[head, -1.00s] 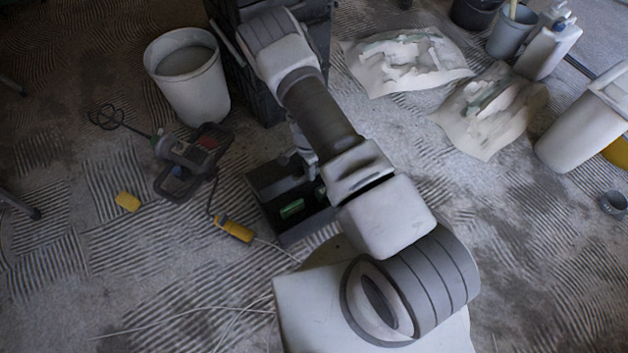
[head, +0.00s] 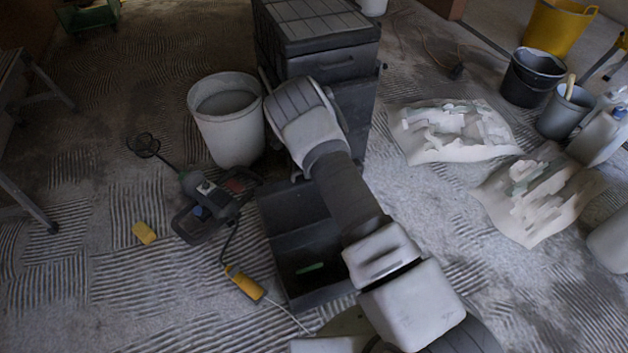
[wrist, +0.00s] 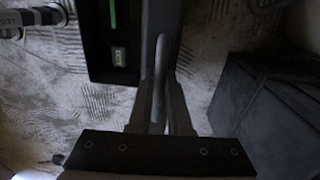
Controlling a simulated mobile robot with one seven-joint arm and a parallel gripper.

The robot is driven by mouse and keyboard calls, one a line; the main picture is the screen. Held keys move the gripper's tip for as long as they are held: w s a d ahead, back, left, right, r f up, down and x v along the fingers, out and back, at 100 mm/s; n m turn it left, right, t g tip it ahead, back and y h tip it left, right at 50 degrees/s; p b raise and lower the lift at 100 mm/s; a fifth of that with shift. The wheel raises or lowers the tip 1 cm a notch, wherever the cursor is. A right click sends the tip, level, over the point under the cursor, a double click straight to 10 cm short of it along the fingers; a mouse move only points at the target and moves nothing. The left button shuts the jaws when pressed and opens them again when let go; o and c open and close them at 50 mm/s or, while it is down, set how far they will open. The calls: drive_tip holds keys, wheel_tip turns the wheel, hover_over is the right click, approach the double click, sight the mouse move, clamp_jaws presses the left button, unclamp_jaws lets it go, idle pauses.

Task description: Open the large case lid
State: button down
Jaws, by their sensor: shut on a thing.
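The large dark grey case (head: 318,287) lies on the floor in the head view, left of my arm, its inside showing with a green item (head: 309,268) in it. Its lid (head: 290,204) stands raised at the far side. In the wrist view the open case (wrist: 98,73) is at the upper left, with the green item inside, and the lid (wrist: 154,22) shows as a narrow strip beside it. My gripper (wrist: 161,88) is shut on the lid's edge, with a pale rounded bar between the fingers. In the head view my arm hides the gripper.
A dark box stack (head: 325,45) stands close behind the case; a dark box (wrist: 265,115) is right of my gripper in the wrist view.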

drive_tip(key=shift+w+a+f+b, duration=0.2)
drive_tip(key=shift+w+b, duration=0.1)
drive_tip(key=shift+w, duration=0.5)
drive_tip(key=shift+w+a+f+b, duration=0.15)
drive_tip(key=shift+w+b, duration=0.2)
drive_tip(key=shift+w, duration=0.5)
drive_tip(key=shift+w+a+f+b, duration=0.2)
drive_tip(key=shift+w+b, duration=0.1)
drive_tip(key=shift+w, duration=0.5)
drive_tip(key=shift+r, duration=0.1)
drive_tip(key=c, duration=1.1)
unclamp_jaws()
drive_tip(key=shift+w, duration=0.15)
drive_tip(key=r+p, duration=0.1)
drive_tip(key=r, duration=0.4)
drive_tip(key=r+p, duration=0.2)
drive_tip(key=r, duration=0.4)
drive_tip(key=r+p, duration=0.2)
drive_tip(key=r, duration=0.4)
drive_tip(key=shift+w+a, duration=0.3)
drive_tip(key=shift+w, duration=0.05)
drive_tip(key=shift+r, duration=0.1)
